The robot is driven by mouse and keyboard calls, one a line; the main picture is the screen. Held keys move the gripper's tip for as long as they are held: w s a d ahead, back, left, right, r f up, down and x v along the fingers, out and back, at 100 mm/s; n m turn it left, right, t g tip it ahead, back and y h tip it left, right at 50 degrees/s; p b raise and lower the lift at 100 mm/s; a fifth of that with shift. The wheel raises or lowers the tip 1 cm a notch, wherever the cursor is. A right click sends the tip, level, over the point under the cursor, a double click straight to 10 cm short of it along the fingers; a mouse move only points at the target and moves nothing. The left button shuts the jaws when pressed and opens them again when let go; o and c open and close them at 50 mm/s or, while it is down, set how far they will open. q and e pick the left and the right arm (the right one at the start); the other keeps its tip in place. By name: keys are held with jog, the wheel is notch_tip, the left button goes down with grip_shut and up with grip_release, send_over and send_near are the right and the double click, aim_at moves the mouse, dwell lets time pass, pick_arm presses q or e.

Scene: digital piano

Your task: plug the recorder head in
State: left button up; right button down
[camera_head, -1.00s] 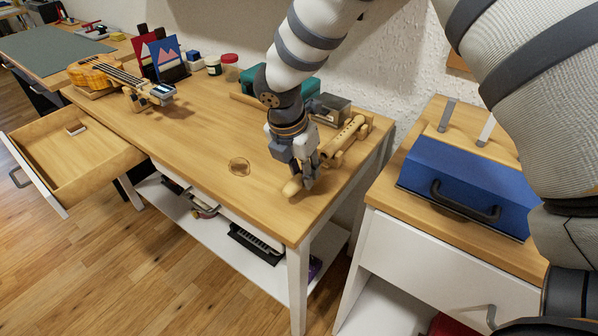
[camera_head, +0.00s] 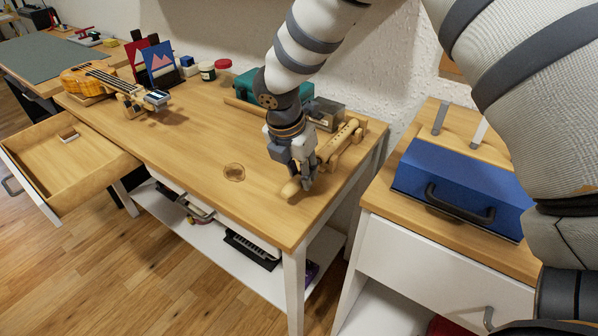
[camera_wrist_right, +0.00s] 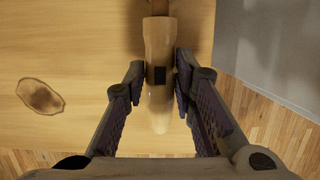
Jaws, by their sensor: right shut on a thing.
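The recorder head (camera_head: 290,188) is a pale wooden piece low over the near right part of the table. My right gripper (camera_head: 308,178) is shut on it. In the right wrist view the recorder head (camera_wrist_right: 158,75), with its dark window, lies between the fingers (camera_wrist_right: 160,100). A narrower brown section (camera_wrist_right: 159,8) shows at its far end; I cannot tell how deeply the two are joined. The recorder body (camera_head: 345,141) lies beyond the gripper on wooden supports, roughly in line with the head. My left gripper is not in view.
The wooden table (camera_head: 200,140) is mostly bare in the middle, with a dark ring stain (camera_head: 234,172). A teal case (camera_head: 246,86) and a grey box (camera_head: 325,113) stand behind. A ukulele (camera_head: 95,78) lies far left. A blue toolbox (camera_head: 465,190) stands on the right cabinet.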

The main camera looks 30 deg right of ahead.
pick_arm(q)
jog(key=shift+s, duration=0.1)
pick_arm(e)
jog(key=shift+w+d, duration=0.2)
jog(key=shift+d, duration=0.3)
jog(key=shift+w+d, duration=0.15)
jog(key=shift+d, duration=0.3)
jog(key=c, duration=1.2)
grip_release()
jog(key=shift+c, duration=0.2)
jog(key=shift+p+v, duration=0.7)
jog(key=shift+v, duration=1.9)
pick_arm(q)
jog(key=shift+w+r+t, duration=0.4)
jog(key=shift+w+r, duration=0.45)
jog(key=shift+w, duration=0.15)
pick_arm(e)
jog(key=shift+f, duration=0.1)
